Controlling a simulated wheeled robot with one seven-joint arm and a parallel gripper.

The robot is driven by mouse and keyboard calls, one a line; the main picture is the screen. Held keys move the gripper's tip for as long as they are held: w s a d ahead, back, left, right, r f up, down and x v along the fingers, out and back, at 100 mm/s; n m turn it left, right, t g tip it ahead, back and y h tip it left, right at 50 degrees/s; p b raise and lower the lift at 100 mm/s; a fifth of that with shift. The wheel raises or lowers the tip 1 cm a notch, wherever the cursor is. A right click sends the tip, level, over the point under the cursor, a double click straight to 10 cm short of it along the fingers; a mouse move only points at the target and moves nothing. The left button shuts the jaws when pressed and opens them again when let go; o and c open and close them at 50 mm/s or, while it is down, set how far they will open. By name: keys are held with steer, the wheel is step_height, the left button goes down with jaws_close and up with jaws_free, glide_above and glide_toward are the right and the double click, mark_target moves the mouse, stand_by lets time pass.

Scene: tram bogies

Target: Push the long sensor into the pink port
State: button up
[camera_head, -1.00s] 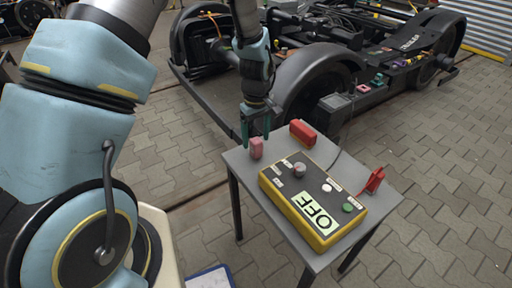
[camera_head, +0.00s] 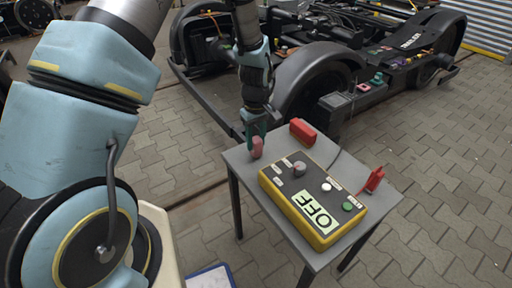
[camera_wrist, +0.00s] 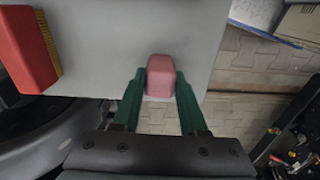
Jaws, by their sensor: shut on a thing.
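My gripper (camera_head: 256,140) is shut on a short pink block (camera_head: 256,149) at the back left edge of the grey table. In the wrist view the green fingers (camera_wrist: 160,95) press on both sides of the pink block (camera_wrist: 160,75).
A yellow and black control box (camera_head: 313,205) reading OFF fills much of the table (camera_head: 240,163). A red clip-like thing (camera_head: 375,179) stands at the table's right. The bogie (camera_head: 320,75) with its wheel covers stands behind. A green port (camera_head: 377,79) is near the pinkish one.

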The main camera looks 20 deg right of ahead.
mark_target(256, 139)
jaws_close()
step_height(256, 139, up, 10)
steer(key=shift+r, duration=0.1)
stand_by(0.5)
steer(key=w+a+p, duration=0.2)
steer(key=a, duration=0.9)
steer(key=w+a+m+p, duration=0.1)
steer(key=w+a+p, duration=0.2)
steer(key=a, duration=0.9)
steer(key=w+a+p, duration=0.2)
steer(key=a, duration=0.9)
steer(key=shift+w+a+r+m+p, duration=0.25)
steer(key=shift+a+r+m+p, duration=0.05)
steer(key=shift+m+p, duration=0.1)
